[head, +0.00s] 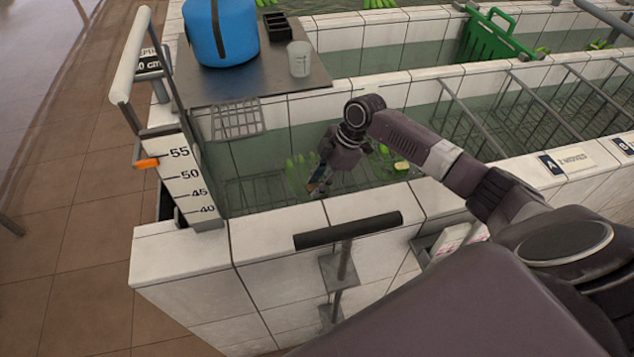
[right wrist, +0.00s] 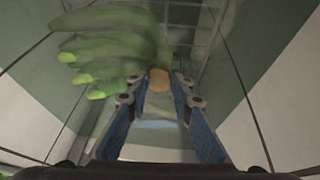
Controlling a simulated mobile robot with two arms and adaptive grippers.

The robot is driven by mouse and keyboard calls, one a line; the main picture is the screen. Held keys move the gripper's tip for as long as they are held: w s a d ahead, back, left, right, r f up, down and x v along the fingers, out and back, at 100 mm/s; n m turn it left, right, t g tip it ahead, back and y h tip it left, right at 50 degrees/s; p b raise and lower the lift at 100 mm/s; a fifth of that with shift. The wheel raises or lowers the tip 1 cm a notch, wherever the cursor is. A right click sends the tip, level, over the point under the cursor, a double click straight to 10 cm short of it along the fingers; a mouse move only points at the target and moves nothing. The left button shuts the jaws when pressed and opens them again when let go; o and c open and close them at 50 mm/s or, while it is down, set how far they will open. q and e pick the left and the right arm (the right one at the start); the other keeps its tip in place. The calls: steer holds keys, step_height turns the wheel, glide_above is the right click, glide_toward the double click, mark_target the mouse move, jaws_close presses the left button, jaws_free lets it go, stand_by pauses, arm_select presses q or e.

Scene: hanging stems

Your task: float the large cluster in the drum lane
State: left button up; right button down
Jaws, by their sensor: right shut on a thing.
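My right gripper (head: 318,182) reaches down into the near tiled tank at its left part. In the right wrist view its blue fingers (right wrist: 160,84) are shut on the tan cut stem of a green banana-like cluster (right wrist: 105,52). The cluster's fingers spread to the left of the gripper, with paler tips. In the head view the cluster (head: 299,172) shows partly behind the gripper, low in the tank; I cannot tell whether it touches the water. Another green cluster (head: 385,160) with a pale patch lies to the right, partly hidden by my arm. My left gripper is out of view.
A depth gauge (head: 183,178) with an orange marker stands at the tank's left end. A dark board (head: 265,85) holds a blue rounded container (head: 222,32) and a clear cup (head: 299,59). Metal rails (head: 480,125) divide the right side. A black handle (head: 348,230) stands in front.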

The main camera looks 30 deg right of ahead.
steer(key=shift+f, duration=0.35)
steer(key=c, duration=1.6)
jaws_free()
steer(key=shift+s+f, duration=0.15)
steer(key=w+a+r+p+v, duration=0.1)
steer(key=a+p+v, duration=0.1)
steer(key=p+v, duration=0.3)
steer(key=w+a+p+v, duration=0.1)
steer(key=p+v, duration=0.5)
steer(key=v, duration=0.8)
steer(key=w+a+r+p+v, duration=0.1)
steer(key=a+p+v, duration=0.1)
steer(key=p+v, duration=0.4)
steer(key=shift+a+v, duration=0.2)
steer(key=shift+v, duration=0.75)
steer(key=shift+a+v, duration=0.15)
steer(key=shift+v, duration=0.8)
steer(key=shift+r, duration=0.1)
